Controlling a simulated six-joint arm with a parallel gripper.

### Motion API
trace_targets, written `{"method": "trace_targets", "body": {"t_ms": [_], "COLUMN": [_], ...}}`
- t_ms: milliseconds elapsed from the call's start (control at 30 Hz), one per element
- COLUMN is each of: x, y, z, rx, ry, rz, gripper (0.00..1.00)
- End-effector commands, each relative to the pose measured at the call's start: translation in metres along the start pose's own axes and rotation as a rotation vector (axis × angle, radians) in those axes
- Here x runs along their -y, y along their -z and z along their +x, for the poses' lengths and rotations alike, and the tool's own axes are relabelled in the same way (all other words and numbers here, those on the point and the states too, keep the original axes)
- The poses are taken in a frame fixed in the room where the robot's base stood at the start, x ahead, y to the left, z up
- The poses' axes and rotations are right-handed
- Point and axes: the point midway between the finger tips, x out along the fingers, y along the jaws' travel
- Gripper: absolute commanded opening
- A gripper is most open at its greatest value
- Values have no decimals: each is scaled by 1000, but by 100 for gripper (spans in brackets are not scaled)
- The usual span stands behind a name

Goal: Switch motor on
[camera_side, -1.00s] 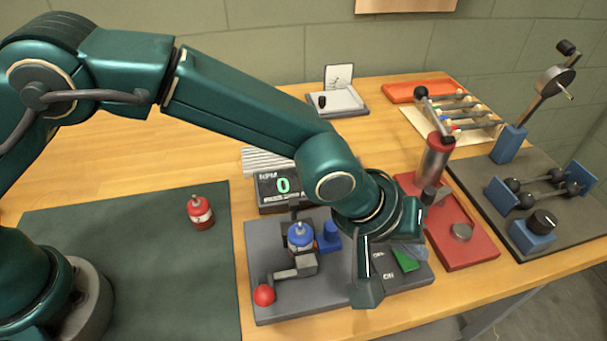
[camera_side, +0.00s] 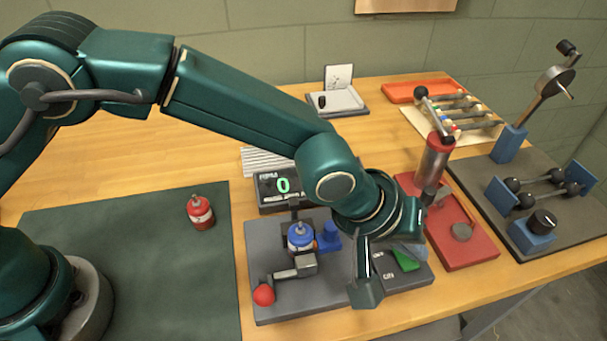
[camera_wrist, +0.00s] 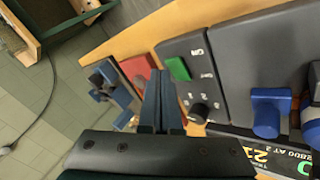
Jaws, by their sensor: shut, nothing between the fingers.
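The dark grey switch panel (camera_side: 405,276) with an ON label lies right of the motor stand. Its green rocker switch (camera_side: 405,260) shows beside my wrist, and also in the wrist view (camera_wrist: 178,69); I cannot tell which way it is tipped. My gripper (camera_side: 366,292) points down, shut and empty, at the panel's left side. In the wrist view its fingers (camera_wrist: 158,80) are together, just left of the green switch. The blue-topped motor (camera_side: 301,237) sits upright in the grey stand (camera_side: 262,240). The RPM display (camera_side: 283,187) reads 0.
A black knob (camera_wrist: 198,113) is on the panel near the fingers. A lever with a red ball (camera_side: 264,295) is at the stand's front. A red base with a cylinder (camera_side: 437,160) stands to the right. A red canister (camera_side: 200,212) is on the green mat (camera_side: 130,260).

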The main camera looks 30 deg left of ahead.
Motion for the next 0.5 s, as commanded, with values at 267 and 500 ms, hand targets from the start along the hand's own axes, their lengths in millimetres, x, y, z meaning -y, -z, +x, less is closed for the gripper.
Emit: {"method": "trace_targets", "body": {"t_ms": [267,500], "x": [2,4], "y": [-2,-4], "z": [3,7], "rx": [0,0], "ry": [1,0], "rz": [0,0], "gripper": [0,0]}}
